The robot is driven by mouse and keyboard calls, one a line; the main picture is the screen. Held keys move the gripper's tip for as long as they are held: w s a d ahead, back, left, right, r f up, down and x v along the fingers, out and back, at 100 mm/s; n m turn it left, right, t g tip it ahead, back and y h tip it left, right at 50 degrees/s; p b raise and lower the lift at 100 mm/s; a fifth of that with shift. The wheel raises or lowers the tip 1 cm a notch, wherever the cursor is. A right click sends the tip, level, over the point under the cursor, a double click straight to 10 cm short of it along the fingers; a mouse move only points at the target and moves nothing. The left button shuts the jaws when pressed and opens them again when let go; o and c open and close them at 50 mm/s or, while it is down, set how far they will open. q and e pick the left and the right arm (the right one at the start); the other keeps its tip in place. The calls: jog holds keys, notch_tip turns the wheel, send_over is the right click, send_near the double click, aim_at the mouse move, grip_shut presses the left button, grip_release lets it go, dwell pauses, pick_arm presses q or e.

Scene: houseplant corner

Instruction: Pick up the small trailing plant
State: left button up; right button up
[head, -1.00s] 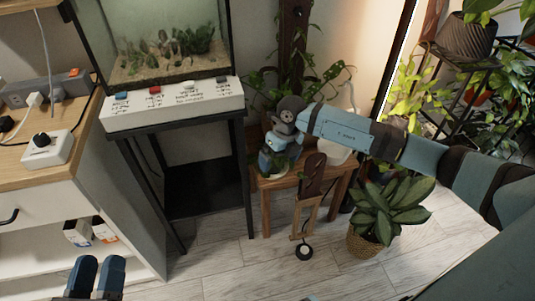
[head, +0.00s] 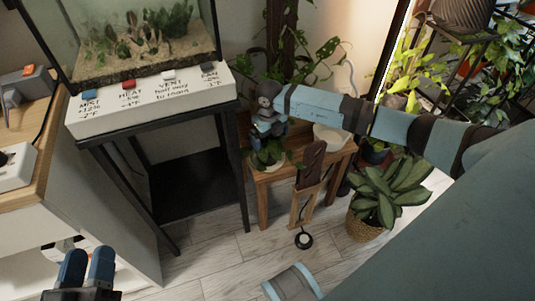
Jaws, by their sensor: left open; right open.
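The small trailing plant (head: 263,159) stands at the left end of a small wooden stool, its green leaves partly covered by my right gripper. The pale rim of its pot shows just below the leaves. My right gripper (head: 267,148) points down over the plant, its fingers among or just in front of the leaves; I cannot tell whether they touch it. It is open. My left gripper (head: 88,266) is open and empty at the bottom left, far from the plant.
The wooden stool (head: 345,152) also bears a white pot. A black stand (head: 190,140) with a terrarium and labelled switches is close on the left. A brown board-like item leans at the stool's front. A leafy plant in a basket (head: 365,228) stands right on the floor.

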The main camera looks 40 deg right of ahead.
aim_at(268, 147)
notch_tip(268, 147, down, 5)
jog(key=shift+w+a+f+b, duration=0.1)
jog(key=shift+w+f+b, duration=0.05)
jog(key=shift+b, duration=1.1)
pick_arm(q)
notch_tip(268, 147, down, 4)
jog(key=shift+d+r+g, duration=0.1)
jog(key=shift+d+g, duration=0.05)
jog(key=shift+g, duration=0.65)
